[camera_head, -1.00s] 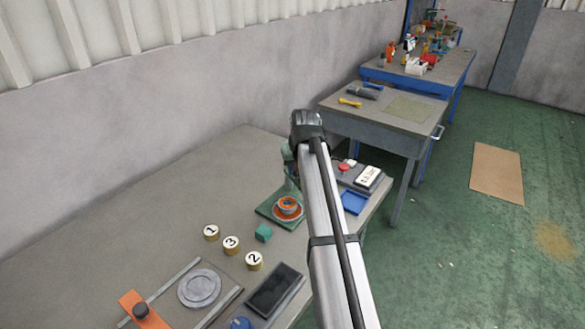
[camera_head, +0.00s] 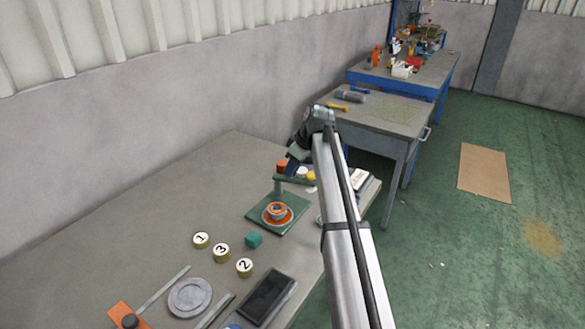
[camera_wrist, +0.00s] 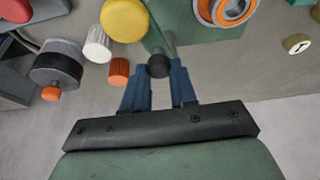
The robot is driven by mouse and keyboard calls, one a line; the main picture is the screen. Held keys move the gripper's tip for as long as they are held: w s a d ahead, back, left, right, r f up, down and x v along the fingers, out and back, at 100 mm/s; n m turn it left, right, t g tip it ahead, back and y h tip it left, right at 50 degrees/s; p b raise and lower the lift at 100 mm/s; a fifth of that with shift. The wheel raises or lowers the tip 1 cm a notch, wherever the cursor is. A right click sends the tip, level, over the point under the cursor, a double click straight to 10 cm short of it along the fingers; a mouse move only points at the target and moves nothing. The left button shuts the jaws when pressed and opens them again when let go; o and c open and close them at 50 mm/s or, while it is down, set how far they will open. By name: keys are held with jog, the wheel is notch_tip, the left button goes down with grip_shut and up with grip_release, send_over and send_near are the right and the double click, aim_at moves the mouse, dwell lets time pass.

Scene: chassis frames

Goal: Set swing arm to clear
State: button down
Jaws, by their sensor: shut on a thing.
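The green swing-arm fixture stands on a green base plate (camera_head: 262,222) on the bench. Its green swing arm (camera_head: 297,181) points right, beside rather than over the orange ringed cup (camera_head: 277,211). In the wrist view the green arm (camera_wrist: 156,38) ends in a dark round knob (camera_wrist: 159,66) between my blue fingertips. My gripper (camera_wrist: 159,78) is shut on this knob. In the head view my gripper (camera_head: 291,168) is partly hidden by my own arm. The orange cup (camera_wrist: 234,8) is cut off at the wrist view's top edge.
Near the fixture are a yellow round top (camera_wrist: 125,19), a white ribbed knob (camera_wrist: 97,45), an orange knob (camera_wrist: 119,71) and a black cylinder (camera_wrist: 57,64). The bench's far left is bare.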

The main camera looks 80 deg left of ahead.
jog(key=shift+w+a+n, duration=0.1)
jog(key=shift+n, duration=0.2)
jog(key=c, duration=0.9)
grip_release()
jog(key=v, duration=1.3)
jog(key=shift+r, duration=0.45)
jog(key=shift+w+f, duration=0.1)
jog(key=shift+w, duration=0.05)
